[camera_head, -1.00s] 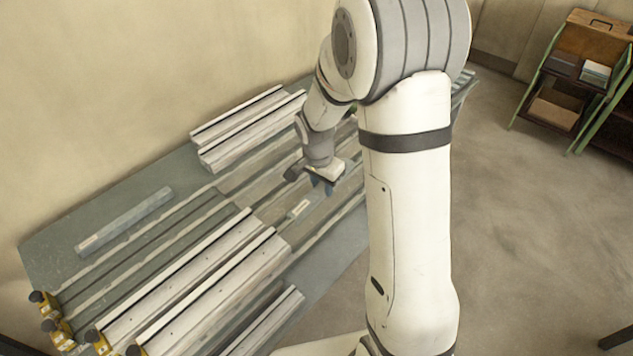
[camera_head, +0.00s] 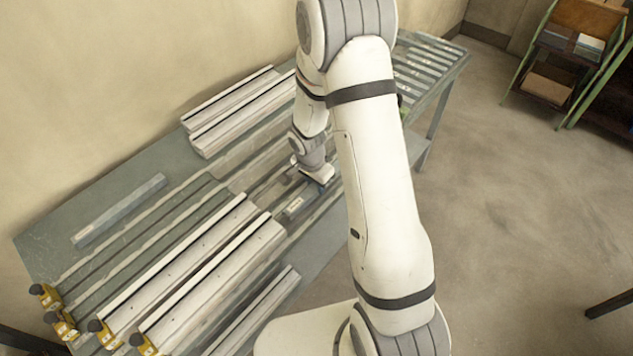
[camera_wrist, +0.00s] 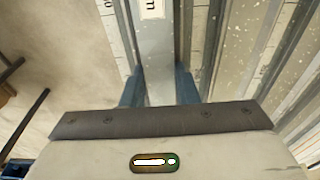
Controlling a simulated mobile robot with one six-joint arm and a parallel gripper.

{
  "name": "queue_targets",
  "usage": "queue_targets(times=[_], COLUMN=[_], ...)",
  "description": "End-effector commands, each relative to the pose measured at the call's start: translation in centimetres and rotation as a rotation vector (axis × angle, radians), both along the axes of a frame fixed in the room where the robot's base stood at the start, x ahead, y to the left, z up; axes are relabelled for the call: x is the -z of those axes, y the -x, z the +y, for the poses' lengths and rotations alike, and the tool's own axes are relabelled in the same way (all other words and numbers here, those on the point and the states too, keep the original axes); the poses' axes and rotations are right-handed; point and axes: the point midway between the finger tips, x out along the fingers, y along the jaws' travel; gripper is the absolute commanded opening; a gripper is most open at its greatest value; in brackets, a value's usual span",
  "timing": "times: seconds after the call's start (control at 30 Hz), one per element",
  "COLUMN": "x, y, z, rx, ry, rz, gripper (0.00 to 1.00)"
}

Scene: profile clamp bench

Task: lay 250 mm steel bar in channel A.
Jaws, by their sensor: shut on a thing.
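A grey steel bar (camera_wrist: 158,52) with a white label runs between the two blue fingers of my gripper (camera_wrist: 159,88) in the wrist view. The fingers are shut on it from both sides. Only an "m" of the label is legible there, so I cannot read its length. In the head view the bar's labelled end (camera_head: 294,205) sticks out in front of my gripper (camera_head: 312,184), low over the bench's grooves. I cannot tell whether it rests in a groove or hangs just above. No marking shows which groove is channel A.
Another grey bar (camera_head: 119,210) lies on the bench (camera_head: 50,238) at the left. Light profiles (camera_head: 205,262) lie in front, with yellow-and-black clamps (camera_head: 100,331) at their near ends. More light profiles (camera_head: 240,108) lie at the back. A slatted rack (camera_head: 425,62) is at the far end.

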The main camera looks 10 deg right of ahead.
Motion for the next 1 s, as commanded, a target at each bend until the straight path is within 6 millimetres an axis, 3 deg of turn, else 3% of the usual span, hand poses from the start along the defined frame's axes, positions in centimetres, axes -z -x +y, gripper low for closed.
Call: queue_targets(times=[0.9, 0.93, 1.0], x=[1.5, 1.5, 1.6], y=[0.2, 0.2, 0.3], z=[0.1, 0.1, 0.1], rx=[-0.002, -0.003, -0.003], ry=[0.000, 0.000, 0.000], rz=[0.005, 0.007, 0.009], gripper=[0.00, 0.28, 0.34])
